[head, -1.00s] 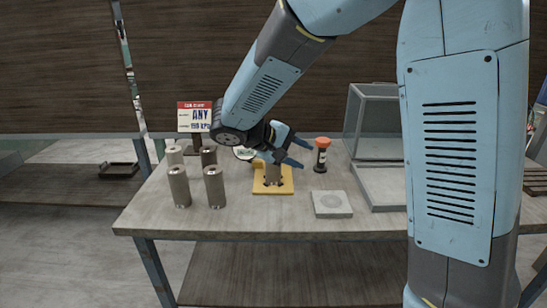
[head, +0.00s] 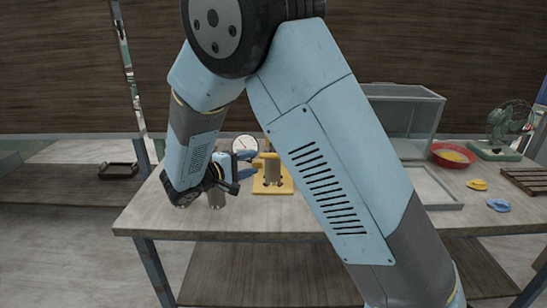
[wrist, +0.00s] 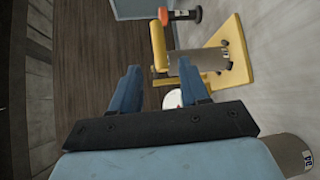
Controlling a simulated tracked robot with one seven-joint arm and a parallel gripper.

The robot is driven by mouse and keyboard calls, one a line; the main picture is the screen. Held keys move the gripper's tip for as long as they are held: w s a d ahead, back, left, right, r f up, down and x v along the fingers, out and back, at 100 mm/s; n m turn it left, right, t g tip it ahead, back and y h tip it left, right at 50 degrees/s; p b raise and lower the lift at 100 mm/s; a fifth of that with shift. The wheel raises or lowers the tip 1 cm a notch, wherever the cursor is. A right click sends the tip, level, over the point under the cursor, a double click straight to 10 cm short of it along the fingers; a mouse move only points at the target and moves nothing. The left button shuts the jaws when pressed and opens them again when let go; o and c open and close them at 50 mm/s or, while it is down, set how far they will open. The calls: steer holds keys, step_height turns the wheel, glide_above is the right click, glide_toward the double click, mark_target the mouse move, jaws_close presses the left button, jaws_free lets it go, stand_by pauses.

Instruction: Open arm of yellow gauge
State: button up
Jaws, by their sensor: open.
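The yellow gauge has a flat yellow base (head: 287,187), a raised yellow bar (head: 269,155) and a round white dial (head: 244,146). A grey cylinder (head: 272,173) stands on its base. My gripper (head: 256,166) is left of the cylinder, fingers pointing right, open and empty. In the wrist view the yellow bar (wrist: 158,45) lies ahead of the gap between the fingertips of my gripper (wrist: 157,70). The grey cylinder (wrist: 210,59) and base (wrist: 236,50) are to the right. The dial (wrist: 172,98) is partly hidden by the right finger.
Grey cylinders (head: 216,195) stand at the table's left, mostly behind my arm. One cylinder (wrist: 293,155) shows near the gripper in the wrist view. An orange-capped bottle (wrist: 182,15) is beyond the gauge. A clear box (head: 410,112) and red bowl (head: 453,155) stand at right.

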mark_target(270, 157)
steer(key=x, duration=0.9)
steer(key=shift+w+d, duration=0.15)
steer(key=shift+d, duration=0.1)
steer(key=shift+f, duration=0.1)
jaws_close()
